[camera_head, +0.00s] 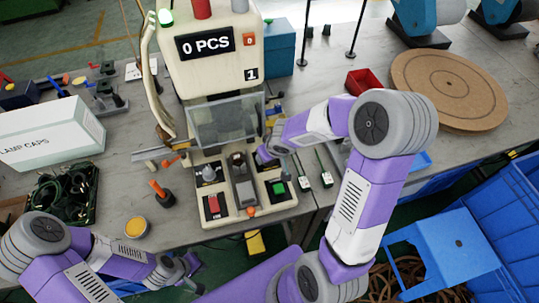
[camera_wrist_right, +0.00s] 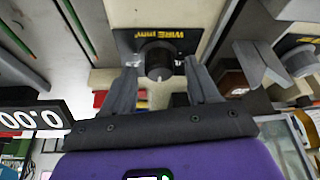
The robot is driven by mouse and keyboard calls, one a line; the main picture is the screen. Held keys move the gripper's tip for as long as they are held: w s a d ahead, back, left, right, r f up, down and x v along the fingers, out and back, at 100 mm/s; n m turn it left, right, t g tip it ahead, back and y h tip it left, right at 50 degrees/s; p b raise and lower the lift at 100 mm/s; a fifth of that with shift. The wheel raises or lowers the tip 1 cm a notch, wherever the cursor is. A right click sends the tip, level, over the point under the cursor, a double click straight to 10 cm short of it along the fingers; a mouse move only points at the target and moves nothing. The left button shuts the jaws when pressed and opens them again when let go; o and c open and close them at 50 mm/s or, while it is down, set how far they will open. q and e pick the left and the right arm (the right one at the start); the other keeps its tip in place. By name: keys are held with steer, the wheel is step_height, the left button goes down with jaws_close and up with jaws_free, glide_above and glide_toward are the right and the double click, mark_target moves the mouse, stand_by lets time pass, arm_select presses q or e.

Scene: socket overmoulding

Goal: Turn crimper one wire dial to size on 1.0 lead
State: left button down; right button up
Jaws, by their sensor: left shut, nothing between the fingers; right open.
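Crimper one (camera_head: 220,60) is the cream machine with a "0 PCS" display and a "1" label. In the right wrist view, its wire dial (camera_wrist_right: 158,60) is a dark round knob on a black plate with yellow "WIRE mm" lettering. My right gripper (camera_wrist_right: 161,78) is open, with one finger on each side of the dial; I cannot tell whether they touch it. In the head view, my right gripper (camera_head: 268,152) is at the machine's right side, where the arm partly covers the view. My left gripper (camera_head: 190,268) is shut and empty, low in front of the bench. The dial's setting is not readable.
A second black plate with a knob (camera_wrist_right: 300,60) lies beside the dial. Red (camera_head: 214,204) and green (camera_head: 279,188) buttons are on the machine's base. A lamp caps box (camera_head: 50,133) and dark wire tray (camera_head: 64,192) stand left; a round board (camera_head: 450,88) lies right.

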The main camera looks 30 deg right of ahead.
steer(key=c, duration=1)
steer(key=shift+r+n+p, duration=0.1)
steer(key=shift+n+p, duration=0.3)
steer(key=shift+p, duration=0.3)
steer(key=shift+c, duration=0.2)
steer(key=n+y+p, duration=0.1)
steer(key=n+p, duration=0.2)
steer(key=p, duration=0.5)
steer(key=n+g+y+p, duration=0.1)
steer(key=n+p, duration=0.3)
steer(key=p, duration=0.4)
steer(key=n+g+y+p, duration=0.1)
steer(key=n+p, duration=0.2)
steer(key=p, duration=0.5)
steer(key=shift+w+d+y, duration=0.1)
steer(key=shift+d+y, duration=0.15)
steer(key=shift+y, duration=0.15)
steer(key=shift+n+p, duration=0.6)
steer(key=shift+p, duration=0.4)
steer(key=o, duration=1)
steer(key=shift+o, duration=0.2)
